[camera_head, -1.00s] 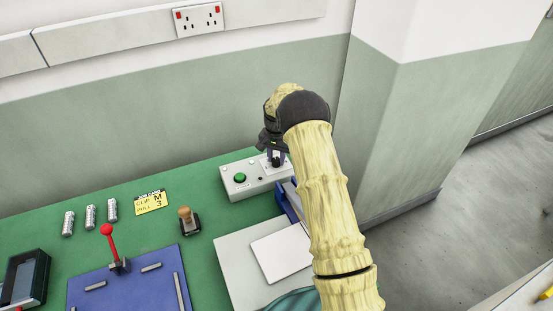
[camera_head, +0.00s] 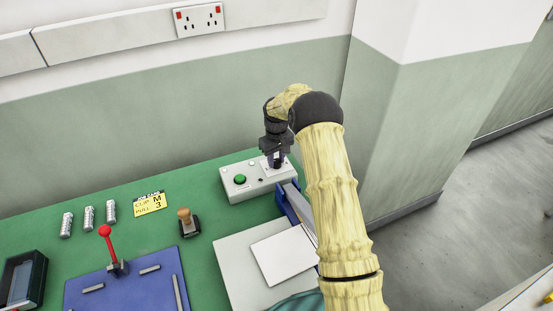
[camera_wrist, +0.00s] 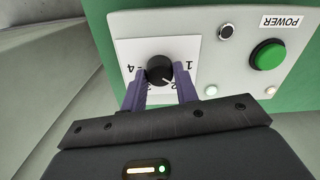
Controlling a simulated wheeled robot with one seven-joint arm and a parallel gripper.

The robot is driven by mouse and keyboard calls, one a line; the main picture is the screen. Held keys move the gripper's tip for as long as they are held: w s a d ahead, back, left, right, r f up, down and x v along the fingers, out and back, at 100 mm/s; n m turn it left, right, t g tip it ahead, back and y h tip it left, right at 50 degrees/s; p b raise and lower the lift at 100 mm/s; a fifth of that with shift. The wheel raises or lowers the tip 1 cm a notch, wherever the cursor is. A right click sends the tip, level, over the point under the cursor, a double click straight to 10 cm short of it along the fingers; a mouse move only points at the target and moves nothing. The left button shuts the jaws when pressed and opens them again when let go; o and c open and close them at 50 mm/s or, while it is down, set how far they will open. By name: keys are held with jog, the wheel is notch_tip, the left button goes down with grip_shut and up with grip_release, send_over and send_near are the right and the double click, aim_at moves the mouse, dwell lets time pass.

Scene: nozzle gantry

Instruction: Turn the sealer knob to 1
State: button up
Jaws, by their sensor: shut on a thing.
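The sealer control box (camera_head: 240,188) is a pale box on the green bench against the wall. Its black round knob (camera_wrist: 160,69) sits on a white dial plate (camera_wrist: 128,52) with numbers 1 to 4, upside down in the wrist view. The knob's pale mark appears to point to the lower right, toward the 2; the 1 is further up on the right. My gripper (camera_wrist: 161,84) is shut on the knob, one purple finger on each side. In the head view my gripper (camera_head: 276,156) is over the box's right end and hides the knob.
A green button (camera_wrist: 267,54) under a POWER label is on the same box, with small lights nearby. A blue tray (camera_head: 288,207) stands just in front of the box. A wooden-handled stamp (camera_head: 186,218), a yellow card (camera_head: 150,203) and a red-knobbed lever (camera_head: 105,231) are further left.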

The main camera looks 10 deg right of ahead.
aim_at(277, 161)
jog(key=n, duration=0.7)
jog(key=shift+s+d, duration=0.1)
dwell(0.5)
jog(key=o, duration=1)
notch_tip(277, 161, up, 17)
jog(key=shift+r+b, duration=0.2)
jog(key=shift+b, duration=0.75)
